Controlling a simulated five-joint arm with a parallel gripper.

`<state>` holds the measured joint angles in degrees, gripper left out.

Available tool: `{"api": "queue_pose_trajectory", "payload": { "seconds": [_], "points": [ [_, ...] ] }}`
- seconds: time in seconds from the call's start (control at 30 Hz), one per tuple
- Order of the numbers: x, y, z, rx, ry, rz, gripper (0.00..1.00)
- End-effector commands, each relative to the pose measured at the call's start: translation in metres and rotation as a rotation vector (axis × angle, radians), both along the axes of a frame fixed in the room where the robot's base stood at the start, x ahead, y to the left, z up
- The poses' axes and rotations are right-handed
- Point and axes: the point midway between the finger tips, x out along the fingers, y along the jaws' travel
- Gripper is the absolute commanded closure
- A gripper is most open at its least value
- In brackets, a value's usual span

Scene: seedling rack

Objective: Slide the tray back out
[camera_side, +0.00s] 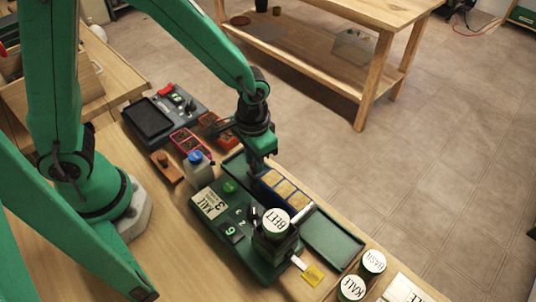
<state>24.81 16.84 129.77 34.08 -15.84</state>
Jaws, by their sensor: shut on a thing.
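The tray (285,191), a narrow dark carrier with a row of blue-rimmed, tan-filled cells, lies on a long green bed (334,236) beside the green seedling rack machine (240,228). My gripper (260,168) points down at the tray's far left end, with its fingers shut on it. The exact contact is partly hidden by the fingers. The machine carries a block with a round white "BELT" label (276,221), a "KALE 3" card (211,203) and a green-lit display (232,232). The block rises beside the tray's near end. The bed's right part is bare.
A blue-capped bottle (198,168) and a brown wooden block (166,166) stand left of the machine. Red-rimmed trays (185,140) and a dark panel (152,117) lie behind. A yellow tag (313,275) and labelled round lids (352,287) are at the front right.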

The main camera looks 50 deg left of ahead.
Motion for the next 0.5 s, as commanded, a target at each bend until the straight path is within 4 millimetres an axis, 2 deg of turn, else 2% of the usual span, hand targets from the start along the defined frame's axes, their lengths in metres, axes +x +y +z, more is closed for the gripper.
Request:
{"api": "queue_pose_trajectory", "payload": {
  "seconds": [0.03, 0.2, 0.5],
  "points": [
    [0.001, 0.010, 0.001, -0.002, -0.004, 0.006, 1.00],
    [0.001, 0.036, 0.001, -0.003, -0.006, 0.003, 1.00],
    [0.001, 0.055, 0.001, -0.005, -0.009, -0.001, 1.00]
  ]
}}
